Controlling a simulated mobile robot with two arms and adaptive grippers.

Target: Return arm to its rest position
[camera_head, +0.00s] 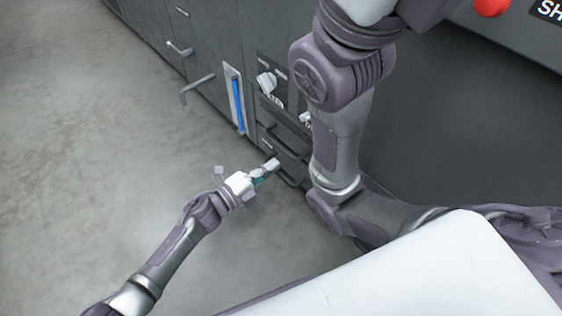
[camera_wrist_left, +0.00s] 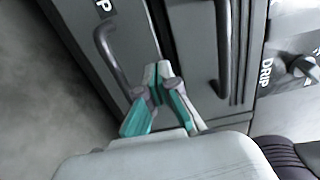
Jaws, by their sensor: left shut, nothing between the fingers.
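My left arm comes in from the lower left in the head view. Its left gripper (camera_head: 265,171) is near the lower front of the grey cabinet (camera_head: 213,62), close to a dark drawer handle (camera_head: 291,180). In the left wrist view the teal-and-grey fingers (camera_wrist_left: 158,78) are shut with nothing between them. They appear between two dark bar handles, one on the left (camera_wrist_left: 110,58) and one on the right (camera_wrist_left: 224,48). I cannot tell whether the fingertips touch the cabinet. My other arm's links cross the right half of the head view; its gripper is not visible.
A blue gauge strip (camera_head: 237,103) and a pale knob (camera_head: 267,81) are on the cabinet front. Another lever handle (camera_head: 196,89) sticks out farther left. A red knob (camera_head: 490,7) is at the top right. The concrete floor (camera_head: 90,120) on the left is clear.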

